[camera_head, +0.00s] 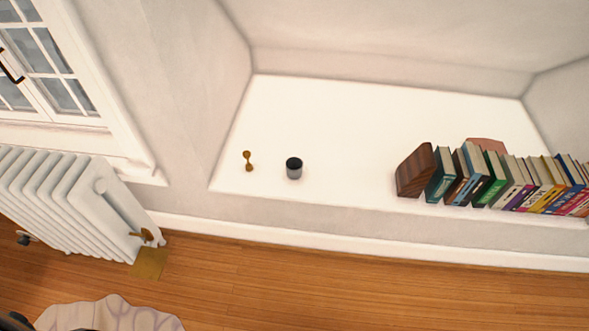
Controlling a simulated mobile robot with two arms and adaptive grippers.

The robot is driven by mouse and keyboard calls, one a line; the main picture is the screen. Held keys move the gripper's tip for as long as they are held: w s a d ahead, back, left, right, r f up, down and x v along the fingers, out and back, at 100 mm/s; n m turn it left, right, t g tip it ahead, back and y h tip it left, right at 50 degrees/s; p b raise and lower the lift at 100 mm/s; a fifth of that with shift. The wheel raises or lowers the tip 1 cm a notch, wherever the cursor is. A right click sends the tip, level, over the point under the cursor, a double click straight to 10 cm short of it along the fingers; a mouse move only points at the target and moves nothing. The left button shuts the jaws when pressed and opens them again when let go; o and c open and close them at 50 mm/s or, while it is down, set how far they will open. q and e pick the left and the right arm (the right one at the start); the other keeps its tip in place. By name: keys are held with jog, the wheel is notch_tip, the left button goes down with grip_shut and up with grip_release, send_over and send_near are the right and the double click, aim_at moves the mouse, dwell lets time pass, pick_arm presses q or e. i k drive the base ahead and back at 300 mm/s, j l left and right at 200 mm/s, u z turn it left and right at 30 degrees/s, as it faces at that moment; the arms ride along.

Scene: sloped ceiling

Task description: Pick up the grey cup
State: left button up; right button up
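The grey cup (294,169) is small, with a dark inside. It stands upright on the white ledge (340,125) of a wall recess, left of the middle and near the front edge. No gripper is clearly visible in the head view. Only a dark shape shows at the bottom left corner, and I cannot tell what part it is.
A small golden hourglass-shaped object (248,161) stands left of the cup. A brown wooden block (415,172) and a row of books (500,180) stand to the right. A white radiator (70,205) is at the left. Wooden floor (350,285) lies clear in front.

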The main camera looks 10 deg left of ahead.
aim_at(293, 164)
jog(key=i+l, duration=0.35)
jog(key=i+l+u, duration=0.1)
jog(key=i+l, duration=0.3)
jog(key=l, duration=0.15)
jog(key=i+l, duration=0.35)
jog(key=l+u, duration=0.05)
jog(key=l, duration=0.05)
